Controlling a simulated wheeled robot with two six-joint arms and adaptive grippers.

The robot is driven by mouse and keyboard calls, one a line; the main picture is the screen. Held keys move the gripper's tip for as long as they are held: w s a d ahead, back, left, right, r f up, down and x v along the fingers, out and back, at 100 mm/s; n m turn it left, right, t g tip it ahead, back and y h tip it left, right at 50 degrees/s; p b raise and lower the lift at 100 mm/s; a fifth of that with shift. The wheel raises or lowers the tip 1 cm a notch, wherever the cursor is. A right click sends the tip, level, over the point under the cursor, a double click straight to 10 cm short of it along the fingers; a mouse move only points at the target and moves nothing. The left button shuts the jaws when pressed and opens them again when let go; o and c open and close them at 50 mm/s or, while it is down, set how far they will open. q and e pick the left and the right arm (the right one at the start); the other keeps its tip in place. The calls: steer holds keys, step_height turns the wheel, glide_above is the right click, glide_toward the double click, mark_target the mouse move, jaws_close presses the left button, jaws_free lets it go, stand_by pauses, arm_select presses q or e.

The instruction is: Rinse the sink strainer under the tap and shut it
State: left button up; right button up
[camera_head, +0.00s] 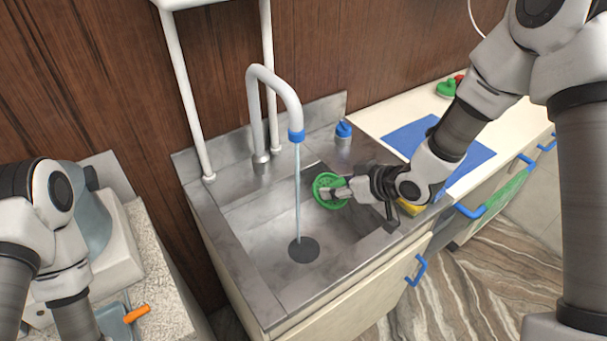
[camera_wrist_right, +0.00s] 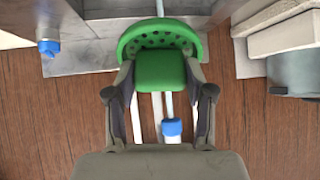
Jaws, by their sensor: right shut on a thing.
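The green sink strainer (camera_head: 324,184) is a perforated bowl, held above the sink basin. My right gripper (camera_head: 343,193) is shut on it; in the right wrist view its fingers (camera_wrist_right: 160,78) close on the strainer's solid green grip (camera_wrist_right: 160,69), with the holed rim (camera_wrist_right: 127,42) beyond. The white tap (camera_head: 290,92) has a blue nozzle and runs a thin water stream (camera_head: 297,190) down to the dark drain (camera_head: 304,250). The strainer shows just right of the stream, seemingly apart from it. A blue-topped knob (camera_head: 343,130) stands behind, on the sink's back edge. My left gripper is out of view.
A blue mat (camera_head: 410,136) lies on the right counter, with a green item (camera_head: 446,88) behind it. A yellow item (camera_head: 412,208) sits by the sink's right edge, partly hidden by my right arm. White posts stand at the sink's back left.

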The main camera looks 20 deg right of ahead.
mark_target(340, 185)
steer(key=p+v, duration=0.3)
steer(key=v, duration=0.2)
steer(key=shift+d+r, duration=0.2)
steer(key=shift+r, duration=0.15)
steer(key=shift+s+d+r, duration=0.15)
steer(key=shift+s+d, duration=0.1)
steer(key=shift+s, duration=0.1)
